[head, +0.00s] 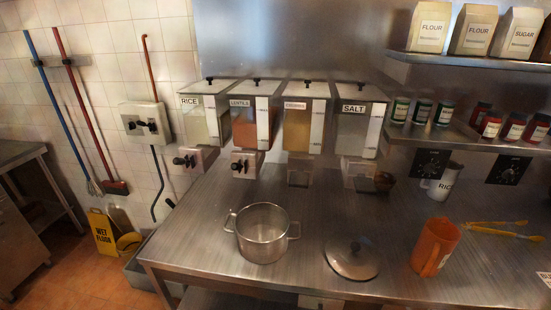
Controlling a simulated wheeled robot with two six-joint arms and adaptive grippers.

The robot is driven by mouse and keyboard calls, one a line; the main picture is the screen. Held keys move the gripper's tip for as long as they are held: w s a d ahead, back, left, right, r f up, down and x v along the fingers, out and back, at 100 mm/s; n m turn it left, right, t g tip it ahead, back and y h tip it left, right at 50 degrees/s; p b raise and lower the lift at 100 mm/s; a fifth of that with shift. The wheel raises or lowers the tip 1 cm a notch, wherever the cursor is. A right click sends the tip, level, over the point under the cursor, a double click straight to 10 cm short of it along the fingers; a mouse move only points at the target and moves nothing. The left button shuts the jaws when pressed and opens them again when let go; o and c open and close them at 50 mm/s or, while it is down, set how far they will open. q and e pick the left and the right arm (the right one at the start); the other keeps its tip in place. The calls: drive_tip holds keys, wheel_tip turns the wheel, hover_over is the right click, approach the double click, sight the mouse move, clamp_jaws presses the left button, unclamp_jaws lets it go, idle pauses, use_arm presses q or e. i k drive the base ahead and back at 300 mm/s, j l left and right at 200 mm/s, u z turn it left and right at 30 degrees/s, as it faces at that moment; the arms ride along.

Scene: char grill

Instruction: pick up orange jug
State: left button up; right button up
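The orange jug (433,247) stands upright on the steel counter at the right, with its handle side facing right. Nothing is touching it. Neither of my grippers shows in the head view.
A steel pot (262,236) and a round lid (351,259) sit on the counter (320,211) left of the jug. Yellow tongs (502,230) lie to its right, and a white jug (438,183) stands behind it. Dispensers and shelves with jars hang above the back.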

sight(439, 236)
drive_tip(key=z, duration=1.45)
